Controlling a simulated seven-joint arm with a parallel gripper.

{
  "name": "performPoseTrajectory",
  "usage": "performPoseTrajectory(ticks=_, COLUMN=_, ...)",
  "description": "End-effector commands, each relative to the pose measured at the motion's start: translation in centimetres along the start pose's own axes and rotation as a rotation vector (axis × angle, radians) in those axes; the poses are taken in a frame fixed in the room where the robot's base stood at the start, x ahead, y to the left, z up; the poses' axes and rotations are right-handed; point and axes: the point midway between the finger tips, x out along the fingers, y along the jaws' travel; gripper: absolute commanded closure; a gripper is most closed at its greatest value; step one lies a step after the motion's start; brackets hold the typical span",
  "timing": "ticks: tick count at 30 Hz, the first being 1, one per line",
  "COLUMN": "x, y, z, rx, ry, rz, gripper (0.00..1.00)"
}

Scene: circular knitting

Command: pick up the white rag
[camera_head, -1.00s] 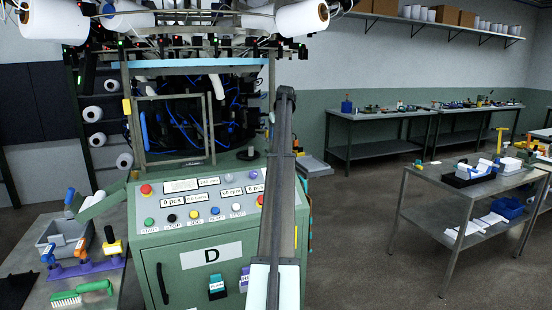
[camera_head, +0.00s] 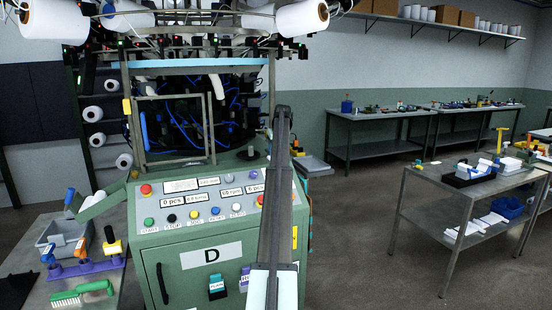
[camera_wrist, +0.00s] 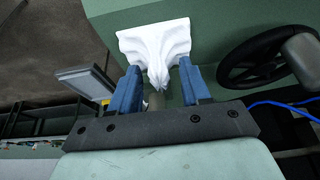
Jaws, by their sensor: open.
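The white rag (camera_wrist: 155,42) shows in the wrist view against a green surface. It is wide at the top, and its folds gather to a narrow end lower down. My gripper (camera_wrist: 158,67) has two blue fingers, spread apart, with the narrow end of the rag between or just beyond their tips. I cannot tell whether the fingers touch the cloth. In the head view my arm rises in front of the machine; the rag and the fingertips are not visible there.
A black handwheel (camera_wrist: 228,70) is close to the right of the fingers in the wrist view, with a blue cable (camera_wrist: 285,102) below it. A grey tray (camera_wrist: 84,82) is at the left. The green machine cabinet (camera_head: 205,270) stands ahead in the head view.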

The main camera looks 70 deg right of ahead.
Motion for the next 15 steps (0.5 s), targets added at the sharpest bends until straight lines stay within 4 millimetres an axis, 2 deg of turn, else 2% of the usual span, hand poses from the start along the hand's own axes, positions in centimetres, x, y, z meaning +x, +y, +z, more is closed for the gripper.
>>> performPoseTrajectory(ticks=2, x=-0.02, y=-0.01, z=0.00, rx=0.000, ry=0.000, rz=0.000, gripper=0.53)
performPoseTrajectory(ticks=15, x=-0.04, y=-0.02, z=0.01, rx=0.000, ry=0.000, rz=0.000, gripper=0.95)
